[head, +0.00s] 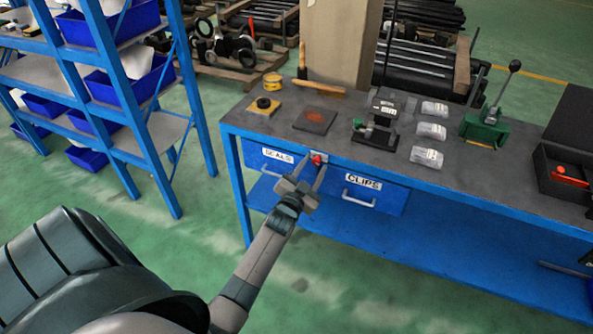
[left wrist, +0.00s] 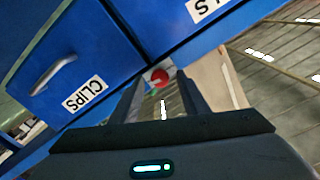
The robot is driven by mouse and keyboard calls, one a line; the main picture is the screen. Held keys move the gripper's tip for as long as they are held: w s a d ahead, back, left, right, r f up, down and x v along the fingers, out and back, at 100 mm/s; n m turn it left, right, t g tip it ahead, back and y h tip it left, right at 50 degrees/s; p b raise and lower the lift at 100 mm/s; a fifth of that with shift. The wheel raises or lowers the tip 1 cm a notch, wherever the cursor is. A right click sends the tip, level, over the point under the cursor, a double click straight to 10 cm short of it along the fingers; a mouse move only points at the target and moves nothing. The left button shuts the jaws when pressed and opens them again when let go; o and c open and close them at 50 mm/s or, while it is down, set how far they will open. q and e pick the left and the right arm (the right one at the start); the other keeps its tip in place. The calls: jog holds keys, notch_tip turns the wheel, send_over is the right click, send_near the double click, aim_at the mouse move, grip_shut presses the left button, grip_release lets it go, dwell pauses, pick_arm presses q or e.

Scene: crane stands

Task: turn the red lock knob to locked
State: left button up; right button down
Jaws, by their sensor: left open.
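The red lock knob (head: 316,159) sits on a light plate at the front of the blue bench, between the drawers labelled SEALS (head: 277,157) and CLIPS (head: 363,184). In the left wrist view the red knob (left wrist: 160,77) shows between my fingers. My left gripper (head: 309,174) is open, with its two fingers pointing at the knob from the front. The fingers reach up on either side of the knob in the picture; I cannot tell whether they touch it. My right gripper is not in view.
The bench top (head: 330,148) holds a green lever press (head: 485,128), a black stand (head: 378,125), several clear packets and a yellow tin (head: 272,81). A black case (head: 565,150) stands at the right. A blue shelf rack (head: 150,150) stands at the left. The green floor in front is clear.

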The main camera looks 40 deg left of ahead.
pick_arm(q)
jog(key=b+v, duration=0.3)
jog(key=v, duration=1.3)
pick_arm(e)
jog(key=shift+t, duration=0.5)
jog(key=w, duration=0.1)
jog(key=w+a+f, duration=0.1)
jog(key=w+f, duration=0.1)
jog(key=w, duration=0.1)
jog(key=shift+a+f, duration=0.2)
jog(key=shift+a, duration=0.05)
pick_arm(q)
jog(key=shift+s+d, duration=0.1)
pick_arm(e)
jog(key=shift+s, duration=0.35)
